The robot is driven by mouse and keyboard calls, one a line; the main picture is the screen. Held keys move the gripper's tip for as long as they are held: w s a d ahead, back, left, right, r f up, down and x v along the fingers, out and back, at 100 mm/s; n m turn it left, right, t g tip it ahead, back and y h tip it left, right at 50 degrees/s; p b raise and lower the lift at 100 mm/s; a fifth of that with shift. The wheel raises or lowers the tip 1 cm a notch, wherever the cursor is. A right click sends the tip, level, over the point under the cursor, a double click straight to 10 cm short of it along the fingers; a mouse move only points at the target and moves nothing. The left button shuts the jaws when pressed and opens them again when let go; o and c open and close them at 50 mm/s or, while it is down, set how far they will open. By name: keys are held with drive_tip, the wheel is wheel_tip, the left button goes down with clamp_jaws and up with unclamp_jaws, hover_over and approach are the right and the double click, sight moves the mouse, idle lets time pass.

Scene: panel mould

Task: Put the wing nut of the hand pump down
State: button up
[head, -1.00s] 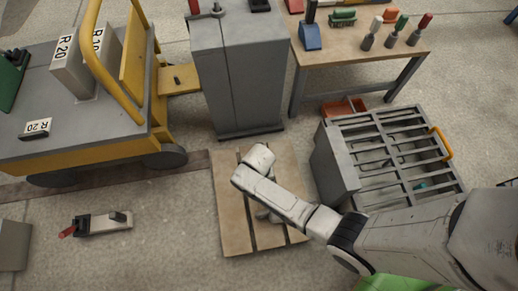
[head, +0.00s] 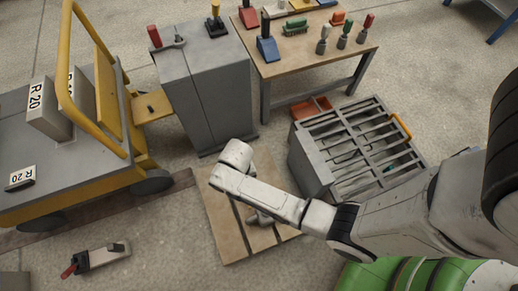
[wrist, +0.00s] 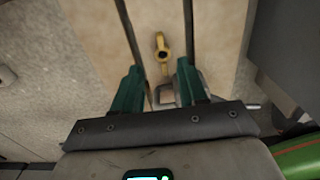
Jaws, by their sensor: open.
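In the wrist view my gripper (wrist: 158,72) is open, its two green fingers apart above a wooden pallet (wrist: 215,50). A small brass-yellow piece with a ringed end (wrist: 162,48) shows just beyond the fingertips; it may be the wing nut, but I cannot tell for sure. It appears to lie on a pale board, not held. A grey metal frame-like part (wrist: 158,92) shows between the fingers, partly hidden. In the head view my arm covers most of the gripper over the pallet (head: 222,232). I cannot pick out a hand pump with certainty.
A grey cabinet (head: 208,95) stands behind the pallet, and a slatted grey crate (head: 312,165) stands to its right. A yellow trolley (head: 75,180) is at left. A grey tool with a red handle (head: 98,258) lies on the floor. A workbench (head: 330,42) is behind.

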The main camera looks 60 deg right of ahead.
drive_tip(key=shift+s, duration=0.1)
drive_tip(key=s+d+r+m, duration=0.1)
drive_tip(key=s+r+m, duration=0.3)
drive_tip(key=m, duration=0.5)
drive_tip(key=s+d+r+m, duration=0.1)
drive_tip(key=s+r+m, duration=0.3)
drive_tip(key=r+m, duration=0.4)
drive_tip(key=s+d+r+m+t, duration=0.1)
drive_tip(key=s+r+m, duration=0.4)
drive_tip(key=m, duration=0.7)
drive_tip(key=shift+d+r, duration=0.35)
drive_tip(key=shift+r, duration=0.6)
